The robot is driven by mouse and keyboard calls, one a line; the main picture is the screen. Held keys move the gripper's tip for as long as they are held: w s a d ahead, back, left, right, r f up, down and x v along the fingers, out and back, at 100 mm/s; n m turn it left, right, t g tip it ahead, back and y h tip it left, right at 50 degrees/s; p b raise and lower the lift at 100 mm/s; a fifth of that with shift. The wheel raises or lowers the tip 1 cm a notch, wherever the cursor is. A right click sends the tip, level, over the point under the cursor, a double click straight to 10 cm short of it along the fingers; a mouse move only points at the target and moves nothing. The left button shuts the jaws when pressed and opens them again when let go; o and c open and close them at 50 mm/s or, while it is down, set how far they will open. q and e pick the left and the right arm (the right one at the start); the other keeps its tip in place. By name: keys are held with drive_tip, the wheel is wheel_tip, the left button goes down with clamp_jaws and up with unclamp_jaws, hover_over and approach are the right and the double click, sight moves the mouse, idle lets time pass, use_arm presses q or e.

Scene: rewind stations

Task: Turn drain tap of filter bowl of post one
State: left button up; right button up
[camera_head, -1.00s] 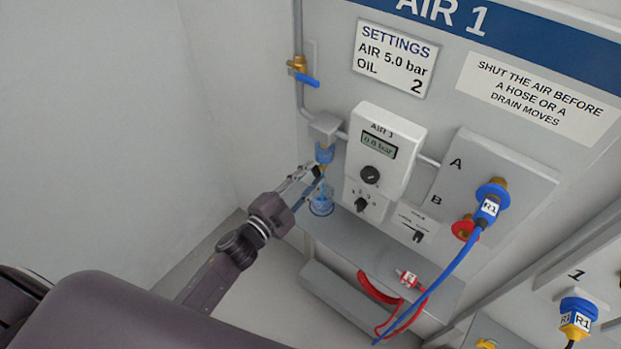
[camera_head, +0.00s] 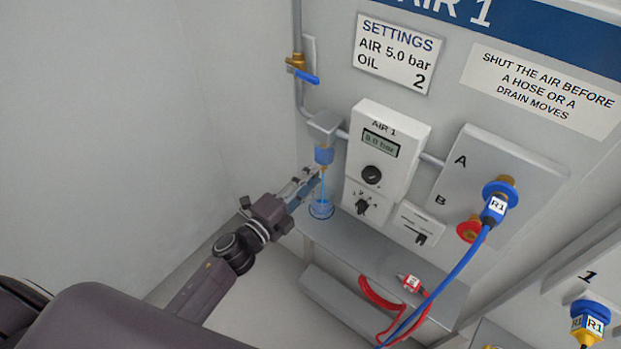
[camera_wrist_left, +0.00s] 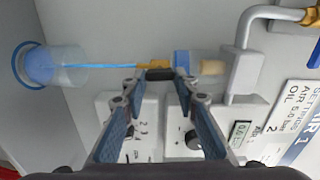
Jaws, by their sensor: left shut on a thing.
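My right gripper is not in view.
The regulator box (camera_head: 385,150) stands close right of the tap. A brass valve with a blue lever (camera_head: 306,76) is above on the pipe. A grey shelf (camera_head: 370,252) lies below, with a red hose end (camera_head: 412,284) on it. A blue hose (camera_head: 445,278) hangs from port A.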

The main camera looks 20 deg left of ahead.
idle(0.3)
use_arm(q)
drive_tip(key=o, duration=1.2)
drive_tip(key=shift+c, duration=0.2)
drive_tip(key=shift+s, duration=0.1)
drive_tip(key=v, duration=1.2)
